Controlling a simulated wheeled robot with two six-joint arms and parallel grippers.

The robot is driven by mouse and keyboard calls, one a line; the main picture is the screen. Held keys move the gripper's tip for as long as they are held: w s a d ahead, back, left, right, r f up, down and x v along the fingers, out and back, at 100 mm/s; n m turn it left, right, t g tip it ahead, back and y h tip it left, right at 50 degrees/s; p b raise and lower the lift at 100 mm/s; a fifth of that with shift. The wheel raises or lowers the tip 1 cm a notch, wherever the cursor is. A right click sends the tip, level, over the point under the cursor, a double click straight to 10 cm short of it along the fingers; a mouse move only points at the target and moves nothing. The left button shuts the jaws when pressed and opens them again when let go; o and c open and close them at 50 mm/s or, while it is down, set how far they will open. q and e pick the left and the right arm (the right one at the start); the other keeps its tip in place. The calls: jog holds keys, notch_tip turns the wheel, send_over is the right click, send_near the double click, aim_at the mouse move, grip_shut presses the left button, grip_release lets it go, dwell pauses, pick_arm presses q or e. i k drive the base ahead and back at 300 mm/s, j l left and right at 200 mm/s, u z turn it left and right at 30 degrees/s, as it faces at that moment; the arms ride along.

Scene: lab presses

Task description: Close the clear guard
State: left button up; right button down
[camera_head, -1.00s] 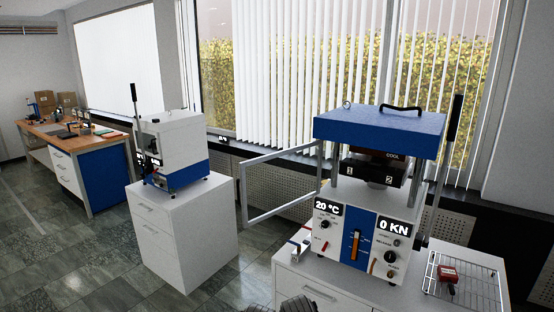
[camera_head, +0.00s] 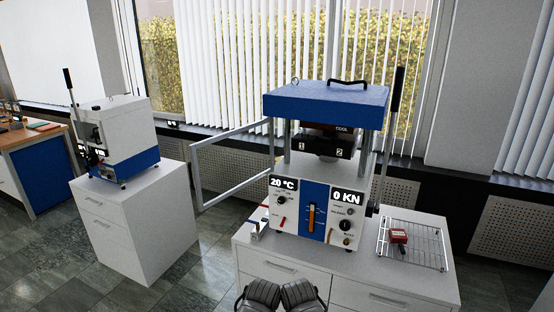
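The clear guard (camera_head: 196,178) is a pale-framed see-through panel. It stands swung open, reaching out to the left from the left front side of the press. The press (camera_head: 325,103) has a blue top plate, a black heated block marked 1 and 2, and a front panel (camera_head: 313,210) reading 20 °C and 0 KN. The space between the plates is uncovered at the front. Two dark ribbed parts of my own arms show at the bottom middle, below and apart from the guard. No gripper fingertips can be made out.
The press stands on a white drawer cabinet (camera_head: 277,268). A wire rack (camera_head: 425,250) with a red item (camera_head: 398,236) is at its right. A black lever (camera_head: 398,90) rises at the press's right. A smaller machine (camera_head: 120,140) stands on a separate cabinet at left, with floor between.

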aim_at(194, 162)
jog(key=i+j+z, duration=0.1)
jog(key=j+z, duration=0.4)
jog(key=z, duration=0.25)
jog(key=i+j+z, duration=0.1)
jog(key=j+z, duration=0.4)
jog(key=j, duration=0.35)
jog(key=j+z, duration=0.1)
jog(key=j, duration=0.4)
jog(key=k+j+z, duration=0.15)
jog(key=j, duration=0.35)
jog(key=j+z, duration=0.1)
jog(key=j, duration=0.35)
jog(key=k+j+z, duration=0.15)
jog(key=j, duration=0.35)
jog(key=k+j, duration=0.1)
jog(key=j, duration=0.3)
jog(key=k+j, duration=0.1)
jog(key=j, duration=0.35)
jog(key=k+j, duration=0.1)
jog(key=j, duration=0.3)
jog(key=j+u, duration=0.15)
jog(key=u, duration=0.2)
jog(key=k+j, duration=0.05)
